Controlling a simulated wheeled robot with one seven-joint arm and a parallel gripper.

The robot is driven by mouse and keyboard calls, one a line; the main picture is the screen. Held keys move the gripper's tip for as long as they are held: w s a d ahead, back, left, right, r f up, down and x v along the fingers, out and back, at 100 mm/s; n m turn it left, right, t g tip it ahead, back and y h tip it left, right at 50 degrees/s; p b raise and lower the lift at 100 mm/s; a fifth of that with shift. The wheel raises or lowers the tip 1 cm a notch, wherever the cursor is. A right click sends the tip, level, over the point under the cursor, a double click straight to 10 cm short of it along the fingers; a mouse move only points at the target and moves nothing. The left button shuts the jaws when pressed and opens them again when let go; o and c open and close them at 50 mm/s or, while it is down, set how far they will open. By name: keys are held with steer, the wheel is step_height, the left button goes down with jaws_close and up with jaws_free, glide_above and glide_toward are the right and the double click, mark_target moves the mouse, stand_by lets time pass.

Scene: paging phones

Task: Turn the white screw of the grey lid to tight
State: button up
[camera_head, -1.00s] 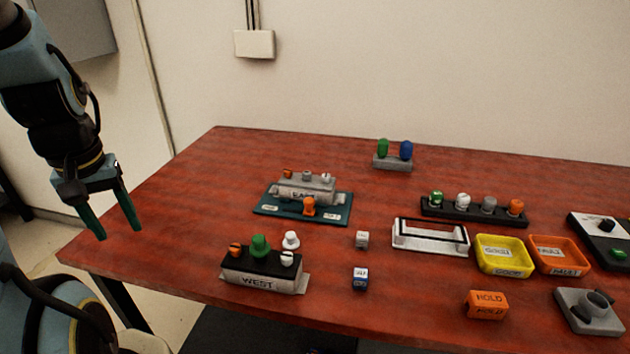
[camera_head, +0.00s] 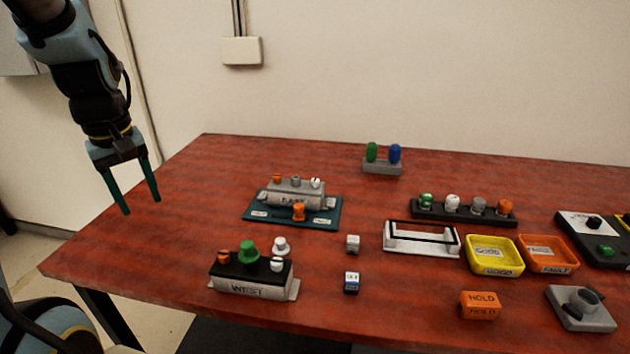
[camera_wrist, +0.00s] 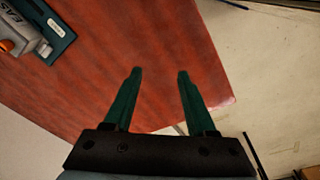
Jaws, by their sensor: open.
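The box marked EAST (camera_head: 293,201) has a grey lid (camera_head: 297,187) and sits on a teal plate (camera_head: 258,213). A white screw (camera_head: 315,183) stands at the right end of the grey lid, with a grey screw (camera_head: 295,181) and an orange screw (camera_head: 277,179) to its left. Whether the white screw is tight is too small to tell. My gripper (camera_head: 141,205) is open and empty at the left of the table, well apart from the EAST box. In the wrist view, my gripper (camera_wrist: 159,72) points over bare table, and part of the EAST box (camera_wrist: 22,22) shows top left.
An orange knob (camera_head: 299,212) stands in front of the EAST box. The WEST box (camera_head: 250,285) with a black lid, green knob (camera_head: 249,252) and another white screw (camera_head: 277,264) stands nearer. The table's left end is clear.

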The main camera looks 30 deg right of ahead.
steer(key=w+d+n+b, duration=0.1)
steer(key=w+d+n, duration=0.25)
steer(key=d, duration=0.75)
step_height(320, 180, up, 3)
steer(key=n+g+b, duration=0.1)
steer(key=n+b, duration=0.2)
steer(key=n, duration=0.4)
glide_above(315, 180)
step_height(315, 180, down, 10)
steer(key=shift+w+d+r+p, duration=0.1)
steer(key=shift+p, duration=1)
steer(key=shift+c, duration=0.2)
jaws_close()
